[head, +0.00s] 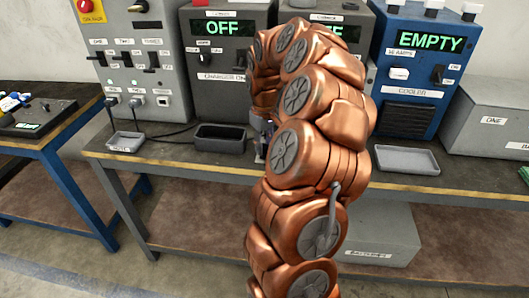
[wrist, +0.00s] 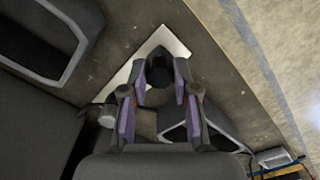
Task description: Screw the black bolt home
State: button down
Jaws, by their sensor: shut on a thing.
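My gripper (wrist: 164,80) shows in the wrist view with its two purple-padded fingers closed around a dark, rounded piece, which looks like the black bolt (wrist: 158,70). The bolt lies between the fingertips, over a pale flat patch on the bench top. Whether its lower end sits in a hole is hidden. In the head view my gripper (head: 262,140) shows only in part, low over the bench beside a dark tray; my copper arm covers much of it. The bolt cannot be made out in that view.
The dark open tray (head: 220,130) stands left of my gripper. Grey trays stand further left (head: 125,142) and at right (head: 407,151). Behind are a charger box (head: 222,84) reading OFF and a blue cooler (head: 414,80) reading EMPTY. The bench's front edge (head: 190,170) is close.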

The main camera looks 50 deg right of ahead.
aim_at(264, 146)
jog(key=shift+f+m+b, duration=0.15)
jog(key=shift+m+b, duration=1.65)
jog(key=shift+m, duration=0.2)
jog(key=shift+d+m+b, duration=0.1)
jog(key=shift+m+b, duration=1.3)
jog(key=shift+m, duration=0.3)
jog(key=c, duration=0.8)
grip_release()
jog(key=shift+r, duration=6.15)
